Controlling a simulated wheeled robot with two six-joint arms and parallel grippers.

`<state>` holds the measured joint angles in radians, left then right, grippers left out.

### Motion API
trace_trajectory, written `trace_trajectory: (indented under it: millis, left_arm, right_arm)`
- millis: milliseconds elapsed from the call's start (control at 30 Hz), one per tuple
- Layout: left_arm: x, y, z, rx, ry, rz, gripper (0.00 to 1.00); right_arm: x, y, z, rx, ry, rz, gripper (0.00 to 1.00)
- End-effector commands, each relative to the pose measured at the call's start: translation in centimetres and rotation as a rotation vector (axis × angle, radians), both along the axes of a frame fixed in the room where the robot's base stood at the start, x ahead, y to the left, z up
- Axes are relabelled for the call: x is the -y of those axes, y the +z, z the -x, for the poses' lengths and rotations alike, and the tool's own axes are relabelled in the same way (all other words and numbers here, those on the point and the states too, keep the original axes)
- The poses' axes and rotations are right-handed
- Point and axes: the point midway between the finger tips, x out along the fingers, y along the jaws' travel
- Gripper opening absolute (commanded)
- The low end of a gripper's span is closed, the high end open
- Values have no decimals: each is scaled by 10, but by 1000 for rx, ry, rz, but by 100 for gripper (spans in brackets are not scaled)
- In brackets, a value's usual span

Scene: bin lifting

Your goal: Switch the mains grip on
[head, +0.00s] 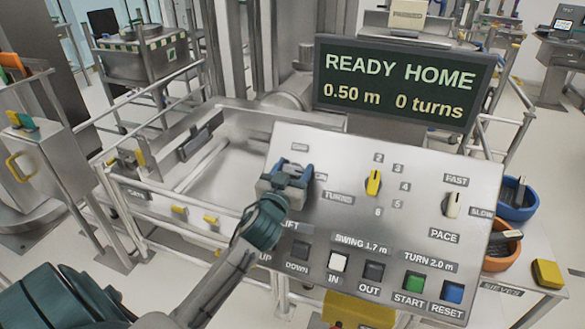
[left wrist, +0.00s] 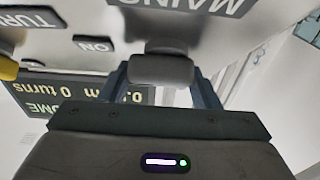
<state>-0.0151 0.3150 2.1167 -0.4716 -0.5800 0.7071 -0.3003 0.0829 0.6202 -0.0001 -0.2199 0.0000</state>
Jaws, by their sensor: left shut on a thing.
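My left gripper (head: 287,176) is at the upper left of the sloping grey control panel (head: 335,146). In the left wrist view its two fingers (left wrist: 160,88) stand on either side of the dark mains grip (left wrist: 162,69) and are shut on it. The MAINS label (left wrist: 190,5) shows beside the grip, and the ON label (left wrist: 95,45) lies to its left. In the head view my gripper hides most of the grip, so I cannot tell exactly which way it is turned. My right gripper is not in view.
A yellow turns knob (head: 373,182) and a white pace knob (head: 452,205) are on the panel. Several push buttons, including a green START (head: 413,282), line its lower edge. The display (head: 400,85) behind reads READY HOME, 0.50 m, 0 turns. Blue (head: 515,200) and orange (head: 502,245) bowls stand at right.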

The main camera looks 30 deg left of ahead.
Motion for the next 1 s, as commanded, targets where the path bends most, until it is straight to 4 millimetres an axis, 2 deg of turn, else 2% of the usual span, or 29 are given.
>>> trace_trajectory:
  millis: [433,467,567,867,1000]
  left_arm:
    - [0,2,-1,2,-9,-14,34]
    - [0,2,-1,2,-9,-14,58]
    - [0,2,0,1,-9,-12,78]
    - [0,0,1,-1,-8,-11,78]
    - [3,-4,13,-2,-9,-11,78]
  right_arm:
    - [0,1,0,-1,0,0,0]
    - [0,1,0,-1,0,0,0]
    - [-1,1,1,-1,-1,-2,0]
    - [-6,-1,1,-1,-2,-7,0]
    - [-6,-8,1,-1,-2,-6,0]
